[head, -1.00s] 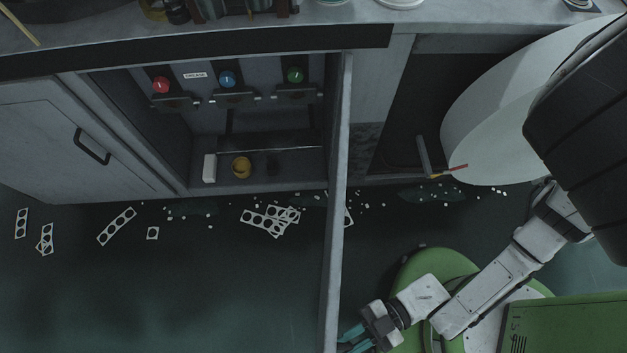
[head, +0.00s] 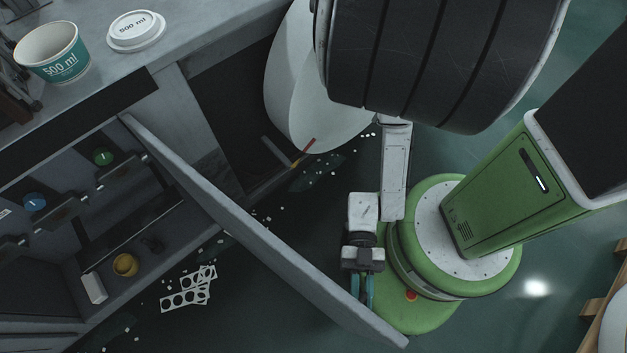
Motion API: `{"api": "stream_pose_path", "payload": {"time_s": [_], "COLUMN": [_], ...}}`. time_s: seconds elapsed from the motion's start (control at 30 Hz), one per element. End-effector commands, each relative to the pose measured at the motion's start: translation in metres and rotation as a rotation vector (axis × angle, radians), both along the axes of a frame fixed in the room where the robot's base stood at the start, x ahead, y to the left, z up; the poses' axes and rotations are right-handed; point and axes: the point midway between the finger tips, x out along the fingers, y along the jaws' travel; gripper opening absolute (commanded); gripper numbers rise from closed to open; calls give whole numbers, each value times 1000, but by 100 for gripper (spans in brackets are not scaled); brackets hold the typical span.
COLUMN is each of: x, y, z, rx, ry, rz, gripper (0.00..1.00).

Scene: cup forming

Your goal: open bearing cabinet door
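The cabinet door (head: 255,225) stands swung out from the cabinet and is seen almost edge-on from above. It runs from its hinge side near the counter to a free end at the lower right. The open cabinet (head: 140,205) shows on its left, with green (head: 102,156) and blue (head: 35,201) knobs and a yellow cup-like piece (head: 125,265) inside. My gripper (head: 362,303) points down beside the door's outer part, on its right side. Its two teal fingers are apart with nothing seen between them. Whether they touch the door is unclear. The door's handle is hidden.
A paper cup (head: 53,52) and a lid (head: 136,30) stand on the counter. Punched white strips (head: 188,290) and scraps lie on the floor. A big white rounded sheet (head: 310,85) stands right of the cabinet. A wooden pallet (head: 605,300) is at the right edge.

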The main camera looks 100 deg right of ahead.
Motion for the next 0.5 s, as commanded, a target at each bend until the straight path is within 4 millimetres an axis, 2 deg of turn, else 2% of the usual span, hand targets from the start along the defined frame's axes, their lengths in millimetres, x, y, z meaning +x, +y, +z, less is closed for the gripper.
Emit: {"api": "stream_pose_path", "payload": {"time_s": [0.2,0.23,0.37,0.5], "x": [-1,-1,0,0], "y": [1,1,1,0], "z": [0,0,0,0], "rx": [1,1,0,0], "ry": [1,0,0,0], "rz": [1,1,1,0], "gripper": [0,20,33,34]}}
